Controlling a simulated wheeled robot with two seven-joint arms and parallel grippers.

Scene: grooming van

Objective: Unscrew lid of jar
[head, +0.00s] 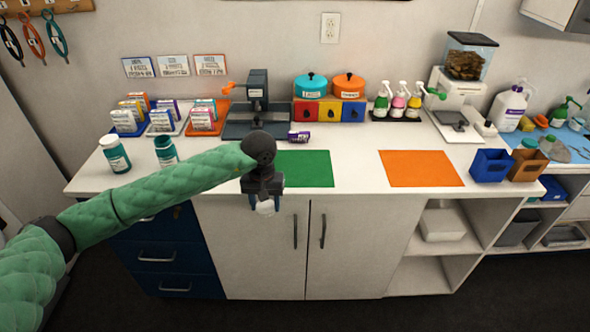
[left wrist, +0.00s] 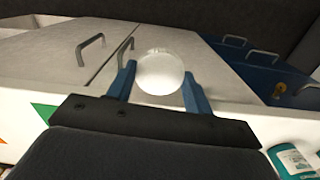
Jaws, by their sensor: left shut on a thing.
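My left gripper (head: 265,202) is shut on a round white lid (head: 265,208), held in front of the counter's front edge. In the left wrist view the lid (left wrist: 160,74) sits between the two blue fingers of the gripper (left wrist: 161,85). A teal jar (head: 166,151) without a white lid stands upright at the left of the counter, partly near my left forearm. Another teal jar (head: 117,157) with a white lid on stands to its left. Part of a teal jar (left wrist: 296,160) shows at the lower right of the left wrist view. My right gripper is not in view.
A green mat (head: 304,169) and an orange mat (head: 421,168) lie bare on the white counter (head: 357,160). Blue (head: 490,166) and brown (head: 527,166) bins stand at the right. Cabinet doors (head: 347,250) are below the lid.

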